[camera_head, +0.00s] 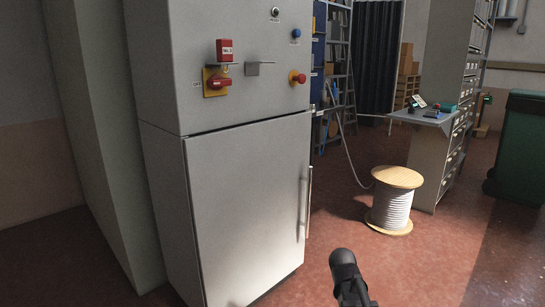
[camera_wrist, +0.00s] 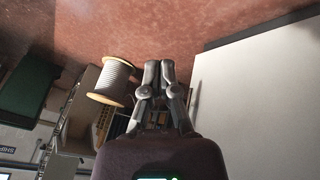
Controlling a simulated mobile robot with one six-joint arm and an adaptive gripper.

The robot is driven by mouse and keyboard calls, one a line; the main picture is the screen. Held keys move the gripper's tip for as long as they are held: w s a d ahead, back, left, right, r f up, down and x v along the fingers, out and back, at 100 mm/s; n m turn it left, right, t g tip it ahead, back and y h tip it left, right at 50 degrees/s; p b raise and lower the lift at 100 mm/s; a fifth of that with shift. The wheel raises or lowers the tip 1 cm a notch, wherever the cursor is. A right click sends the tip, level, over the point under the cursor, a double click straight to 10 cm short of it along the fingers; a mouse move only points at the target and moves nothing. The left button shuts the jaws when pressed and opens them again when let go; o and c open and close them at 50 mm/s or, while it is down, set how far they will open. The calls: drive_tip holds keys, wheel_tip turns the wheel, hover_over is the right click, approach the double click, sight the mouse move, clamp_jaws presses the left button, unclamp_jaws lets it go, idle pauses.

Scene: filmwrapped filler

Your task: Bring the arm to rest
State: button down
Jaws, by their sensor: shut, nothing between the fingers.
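My gripper (camera_wrist: 159,72) shows in the wrist view with its two fingers together, shut and empty. It points out over the reddish floor and touches nothing that I can see. In the head view a dark rounded part of my arm shows at the bottom, right of the grey cabinet (camera_head: 245,215). The cabinet stands upright with its lower door closed. Its upper panel carries a red rotary switch (camera_head: 217,82) on a yellow plate, a red block (camera_head: 224,49) above it, a red push button (camera_head: 298,77) and a blue button (camera_head: 296,33).
A cable spool (camera_head: 391,205) stands on the floor behind my arm; it also shows in the wrist view (camera_wrist: 113,80). Behind it are a small shelf (camera_head: 424,117) with devices and a drawer unit (camera_head: 440,165). A green bin (camera_head: 518,150) stands far right. The red floor (camera_head: 425,260) at front right is clear.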

drive_tip(key=s+a+f+g+y, duration=0.15)
drive_tip(key=s+a, duration=0.25)
drive_tip(key=s, duration=0.4)
drive_tip(key=s+a+g+y, duration=0.2)
drive_tip(key=s+a+g, duration=0.1)
drive_tip(key=s, duration=0.5)
wheel_tip(320, 180, up, 38)
drive_tip(key=w+p, duration=0.1)
drive_tip(key=p, duration=3.7)
